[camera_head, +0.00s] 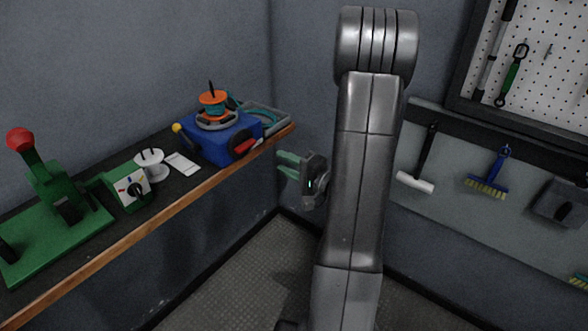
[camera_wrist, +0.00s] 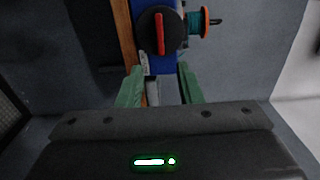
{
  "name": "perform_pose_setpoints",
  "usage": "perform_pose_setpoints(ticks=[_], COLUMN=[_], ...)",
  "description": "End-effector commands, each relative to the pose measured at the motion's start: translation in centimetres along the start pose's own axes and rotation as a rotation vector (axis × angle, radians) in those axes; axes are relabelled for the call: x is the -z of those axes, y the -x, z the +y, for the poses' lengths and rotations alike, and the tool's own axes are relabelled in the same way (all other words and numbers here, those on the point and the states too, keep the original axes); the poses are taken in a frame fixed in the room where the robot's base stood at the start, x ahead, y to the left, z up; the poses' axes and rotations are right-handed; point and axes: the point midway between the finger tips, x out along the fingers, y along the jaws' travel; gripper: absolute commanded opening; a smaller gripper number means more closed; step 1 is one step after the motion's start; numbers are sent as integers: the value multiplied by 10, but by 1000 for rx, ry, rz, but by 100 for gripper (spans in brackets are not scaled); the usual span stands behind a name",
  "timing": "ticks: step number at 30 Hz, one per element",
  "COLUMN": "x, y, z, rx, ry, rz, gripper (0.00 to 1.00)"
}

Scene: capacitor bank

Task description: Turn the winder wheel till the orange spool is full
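The winder is a blue box (camera_head: 215,140) on the bench. An orange spool (camera_head: 213,98) stands on top on a dark post, with teal thread beneath its upper flange; it also shows in the wrist view (camera_wrist: 210,22). A grey ring-shaped wheel (camera_head: 217,122) lies flat below the spool. A black round knob with a red bar (camera_wrist: 160,33) is on the box's front face and shows in the head view too (camera_head: 243,147). My gripper (camera_head: 280,163) is open and empty, off the bench edge to the right of the box. Its green fingers point toward the box, apart from it.
Behind the box is a grey tray (camera_head: 262,118) with a teal coil. To its left are a white card (camera_head: 183,163), a white spool (camera_head: 150,161), a white-faced dial box (camera_head: 131,188) and a green press (camera_head: 55,205). The wooden bench edge (camera_head: 150,228) runs in front.

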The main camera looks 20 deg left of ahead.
Motion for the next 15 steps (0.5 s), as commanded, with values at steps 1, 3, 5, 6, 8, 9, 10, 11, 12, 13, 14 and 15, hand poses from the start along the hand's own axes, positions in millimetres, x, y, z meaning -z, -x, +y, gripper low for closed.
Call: perform_pose_setpoints(ticks=[1,3,5,6,8,9,10,11,12,13,14,15], x=[1,1,1,1,0,0,0,0,0,0,0,0], y=[6,13,17,19,21,22,23,23,24,24,24,24], z=[0,0,0,0,0,0,0,0,0,0,0,0], rx=[1,1,0,0,0,0,0,0,0,0,0,0], ry=[1,1,1,0,0,0,0,0,0,0,0,0], rz=[4,3,3,2,1,1,1,1,0,0,0,0], gripper=[33,33,33,33,33,33,33,33,33,33,33,33])
